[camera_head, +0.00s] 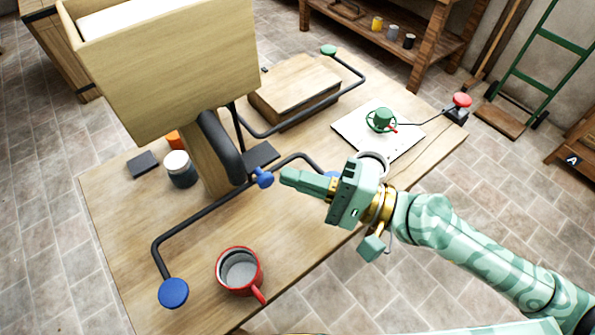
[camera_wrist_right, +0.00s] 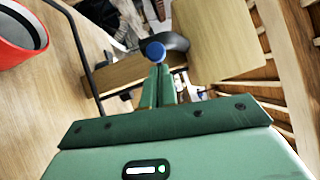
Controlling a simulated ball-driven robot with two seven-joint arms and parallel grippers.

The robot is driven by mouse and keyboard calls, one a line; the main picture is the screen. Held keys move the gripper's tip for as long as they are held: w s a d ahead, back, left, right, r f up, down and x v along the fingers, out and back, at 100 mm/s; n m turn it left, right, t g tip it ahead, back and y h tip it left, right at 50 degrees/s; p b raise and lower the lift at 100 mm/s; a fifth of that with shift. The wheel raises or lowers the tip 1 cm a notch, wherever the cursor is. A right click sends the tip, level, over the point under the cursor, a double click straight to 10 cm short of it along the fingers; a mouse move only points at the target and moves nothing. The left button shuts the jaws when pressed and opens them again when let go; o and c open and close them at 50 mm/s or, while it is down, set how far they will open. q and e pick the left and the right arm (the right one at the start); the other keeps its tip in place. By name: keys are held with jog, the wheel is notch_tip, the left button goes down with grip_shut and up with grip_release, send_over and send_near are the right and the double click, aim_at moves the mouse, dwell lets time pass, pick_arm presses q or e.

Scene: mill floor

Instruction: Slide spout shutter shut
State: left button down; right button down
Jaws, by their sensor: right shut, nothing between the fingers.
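The wooden hopper (camera_head: 170,70) stands on the table in the head view, with a spout post (camera_head: 205,165) and black curved pipe (camera_head: 222,148) below it. A small blue knob (camera_head: 263,178) sits right of the spout; it looks like the shutter's handle, but I cannot be sure. A dark flat plate (camera_head: 262,156) lies just behind it. My right gripper (camera_head: 284,177) is shut and empty, its tips just right of the blue knob. In the wrist view the knob (camera_wrist_right: 155,52) is right ahead of the fingertips (camera_wrist_right: 157,74); contact is unclear. My left gripper is not in view.
A red mug (camera_head: 238,271) stands at the table's front. A black bent rod (camera_head: 200,217) ends in a blue disc (camera_head: 173,292).

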aim_at(262, 176)
jog(key=shift+a, duration=0.15)
jog(key=s+a+p, duration=0.2)
jog(key=a, duration=0.1)
jog(key=shift+s+a, duration=0.3)
jog(key=shift+s, duration=0.1)
dwell(0.3)
